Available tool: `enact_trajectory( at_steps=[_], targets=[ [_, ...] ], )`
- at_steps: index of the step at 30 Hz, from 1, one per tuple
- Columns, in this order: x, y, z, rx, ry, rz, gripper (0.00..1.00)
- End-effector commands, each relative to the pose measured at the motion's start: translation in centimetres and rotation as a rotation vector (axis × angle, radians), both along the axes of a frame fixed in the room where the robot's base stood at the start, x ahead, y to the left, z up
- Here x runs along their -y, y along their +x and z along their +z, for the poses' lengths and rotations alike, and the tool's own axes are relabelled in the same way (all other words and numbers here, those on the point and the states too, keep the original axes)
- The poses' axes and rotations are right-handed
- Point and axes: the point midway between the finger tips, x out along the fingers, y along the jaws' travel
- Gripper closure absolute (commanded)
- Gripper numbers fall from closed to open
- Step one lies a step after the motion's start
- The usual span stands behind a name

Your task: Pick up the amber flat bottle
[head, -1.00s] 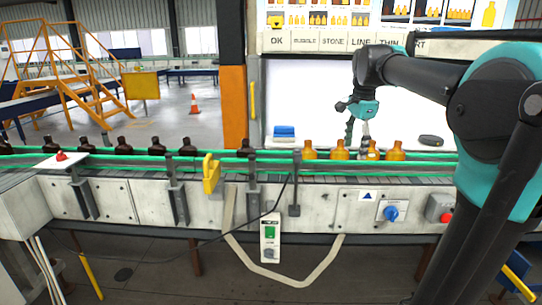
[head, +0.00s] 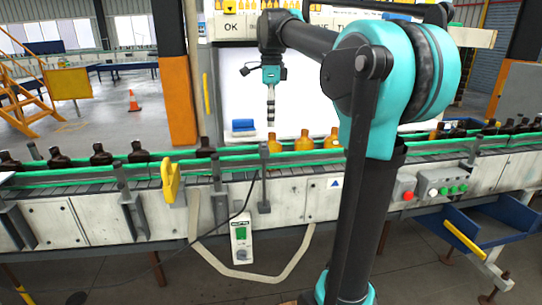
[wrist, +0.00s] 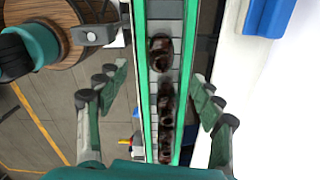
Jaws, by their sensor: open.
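Several amber bottles stand upright in a row on the conveyor in the head view, with one amber bottle (head: 304,141) and another (head: 334,138) clear to see. A further amber bottle (head: 272,143) stands at the row's left end, just below my gripper (head: 270,116). My gripper hangs pointing down, open and empty, apart from the bottles as far as I can tell. In the wrist view my gripper (wrist: 159,82) has its fingers spread either side of the belt. Dark-looking bottles (wrist: 160,53) stand in line between them, seen from above. I cannot tell which is the flat one.
Green rails (head: 80,172) run along both sides of the conveyor. Dark brown bottles (head: 102,155) stand further left on it, with more at the far right. A white panel (head: 310,85) rises behind the belt. A blue object (head: 243,126) lies beyond the rail.

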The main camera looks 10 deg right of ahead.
Motion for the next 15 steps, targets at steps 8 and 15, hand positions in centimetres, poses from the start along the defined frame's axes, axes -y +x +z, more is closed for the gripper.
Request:
enact_trajectory(
  at_steps=[8, 15],
  targets=[
    [0.0, 0.0, -3.1, 0.000, 0.000, 0.001, 0.33],
    [0.0, 0.2, -5.6, 0.000, 0.000, 0.001, 0.33]
  ],
)
